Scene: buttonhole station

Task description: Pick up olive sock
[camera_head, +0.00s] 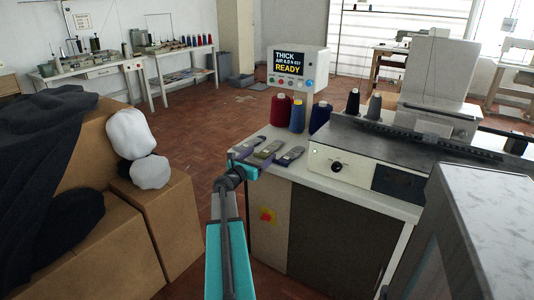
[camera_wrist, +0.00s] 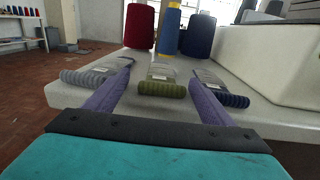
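The olive sock (camera_head: 268,149) lies rolled at its near end on the white worktop, the middle one of three socks. In the wrist view the olive sock (camera_wrist: 162,87) shows its ribbed green roll, with a grey part and pale label behind. My gripper (camera_head: 256,162) is at the worktop's near left edge, close to the socks. In the wrist view my gripper (camera_wrist: 161,80) is open, its two purple fingers pointing forward on either side of the olive sock. Nothing is held. Whether the fingers touch any sock, I cannot tell.
A grey sock (camera_wrist: 90,77) lies left and a navy-rolled sock (camera_wrist: 228,98) right, each partly overlapped by a finger. Red (camera_head: 281,110), blue (camera_head: 297,115) and navy (camera_head: 319,117) thread cones stand behind. A white machine (camera_head: 355,168) blocks the right side.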

